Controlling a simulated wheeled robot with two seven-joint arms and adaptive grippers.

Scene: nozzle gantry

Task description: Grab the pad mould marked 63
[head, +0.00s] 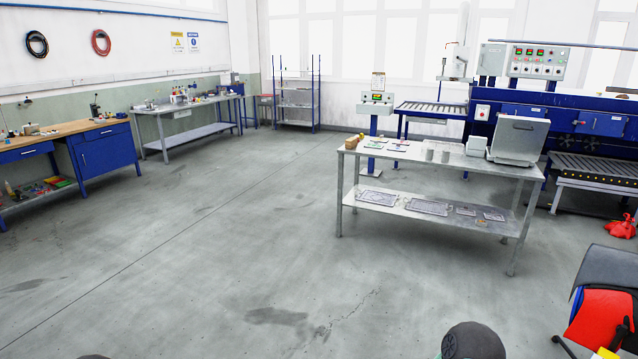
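I cannot make out any mould with a readable 63. Several flat, grey, framed plates that may be moulds lie on the lower shelf of a steel table (530,172) at the right: one at the left (377,198), one in the middle (427,207), and smaller ones at the right (494,216). Their markings are too small to read. Small flat items (398,146) lie on the tabletop, also unreadable. Neither of my grippers is in view.
A grey box-like machine (518,141) and small containers (476,146) stand on the steel table. A blue machine with rollers (594,168) is behind it. Workbenches (105,160) line the left wall. A red-and-black object (597,318) is at lower right. The middle floor is clear.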

